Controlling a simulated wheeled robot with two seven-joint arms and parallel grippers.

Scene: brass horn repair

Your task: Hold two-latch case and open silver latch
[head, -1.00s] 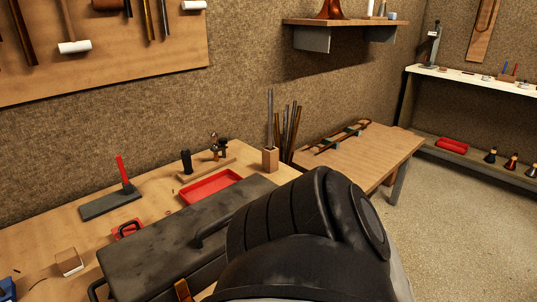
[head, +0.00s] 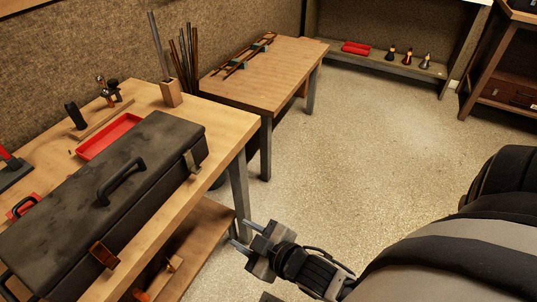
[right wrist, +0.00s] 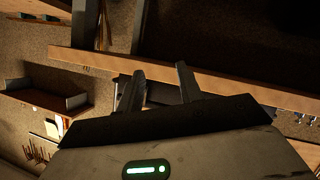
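The long dark two-latch case (head: 85,205) lies closed on the workbench in the head view, with a black handle (head: 120,182) on its lid. A silver latch (head: 192,162) is on its front near the right end. A brass latch (head: 104,255) is on the front further left. My right gripper (head: 240,233) is off the bench's front edge, below and right of the silver latch and apart from it. Its two fingers are spread with nothing between them; they also show spread in the right wrist view (right wrist: 158,80). My left gripper is not in view.
A red tray (head: 110,138) and a block holding rods (head: 171,93) stand behind the case. The bench's front edge (head: 215,172) and leg (head: 239,190) are close to my right gripper. A second table (head: 265,85) stands behind. The floor (head: 385,140) to the right is clear.

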